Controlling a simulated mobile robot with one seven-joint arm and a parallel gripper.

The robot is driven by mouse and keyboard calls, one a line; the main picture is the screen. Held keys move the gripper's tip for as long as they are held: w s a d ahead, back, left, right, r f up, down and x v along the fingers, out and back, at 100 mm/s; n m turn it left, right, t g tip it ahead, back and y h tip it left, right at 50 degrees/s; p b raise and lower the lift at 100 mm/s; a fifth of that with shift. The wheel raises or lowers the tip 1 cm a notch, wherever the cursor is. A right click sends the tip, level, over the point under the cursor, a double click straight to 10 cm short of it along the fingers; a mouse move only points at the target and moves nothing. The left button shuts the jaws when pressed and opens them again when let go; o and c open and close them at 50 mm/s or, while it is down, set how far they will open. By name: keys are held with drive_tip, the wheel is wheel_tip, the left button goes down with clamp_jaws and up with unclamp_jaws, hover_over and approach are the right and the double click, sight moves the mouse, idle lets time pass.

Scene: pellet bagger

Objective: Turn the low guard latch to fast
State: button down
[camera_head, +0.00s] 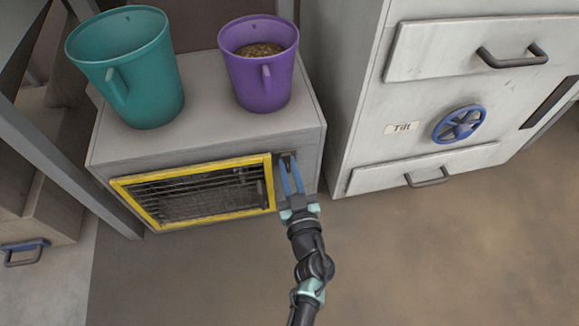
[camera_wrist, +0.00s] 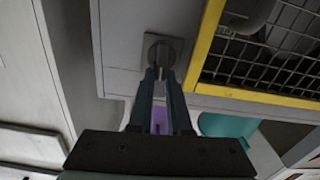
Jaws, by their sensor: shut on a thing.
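The low guard latch (camera_wrist: 163,47) is a round grey knob on a small square plate, just beside the yellow-framed mesh guard. In the wrist view the guard's frame (camera_wrist: 206,45) stands to the right of the latch. In the head view the guard (camera_head: 268,182) is on the front of the low grey cabinet, and my fingers mostly hide the latch at its right edge. My gripper (camera_head: 288,158) reaches the cabinet front from below. In the wrist view its fingertips (camera_wrist: 161,76) are shut on the latch's narrow grip. The guard looks closed.
A teal bucket (camera_head: 150,85) and a purple bucket (camera_head: 262,85) holding brown pellets stand on the low cabinet (camera_head: 205,100). To the right, a pale cabinet has a blue handwheel (camera_head: 460,124), a "Tilt" label (camera_head: 402,128) and drawer handles. The floor in front is clear.

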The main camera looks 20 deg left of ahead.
drive_tip(key=n, duration=0.4)
drive_tip(key=shift+s+a+p, duration=0.2)
drive_tip(key=shift+a+p, duration=0.05)
drive_tip(key=shift+p, duration=0.15)
drive_tip(key=shift+s+a+f+n+b, duration=0.1)
drive_tip(key=shift+f+n+b, duration=0.25)
drive_tip(key=shift+n, duration=1.8)
drive_tip(key=shift+s+a+f+n+b, duration=0.15)
drive_tip(key=shift+f+n+b, duration=0.25)
drive_tip(key=shift+n, duration=1.7)
drive_tip(key=shift+s+a+f+n+b, duration=0.15)
drive_tip(key=shift+n+b, duration=0.35)
drive_tip(key=shift+n, duration=1.65)
drive_tip(key=shift+w, duration=0.15)
drive_tip(key=c, duration=0.9)
unclamp_jaws()
drive_tip(key=shift+o, duration=0.2)
